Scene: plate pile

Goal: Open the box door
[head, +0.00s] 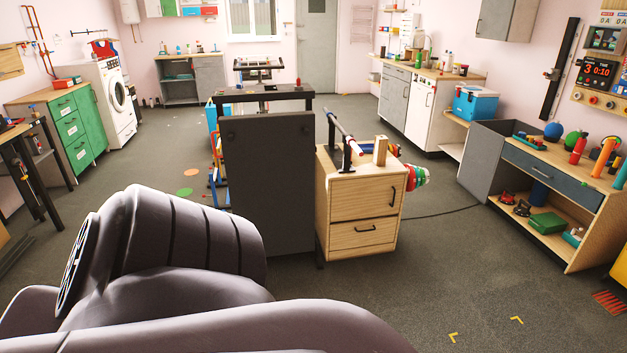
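A light wooden box (328,190) stands on the floor near the middle of the head view. Its upper front is a door (355,198) with a dark upright handle (392,197) near the right edge. The door looks shut. Below it is a drawer front (345,238) with a dark level handle (365,228), also shut. Neither of my grippers is in view. A large grey-purple link of my own arm fills the lower left and ends short of the box.
A dark grey panel (265,180) on a black frame stands directly left of the box. A rod on black stands and a wooden block (380,151) top the box; colored discs (415,176) stick out at its right. A workbench (585,225) stands at right. The floor before the box is clear.

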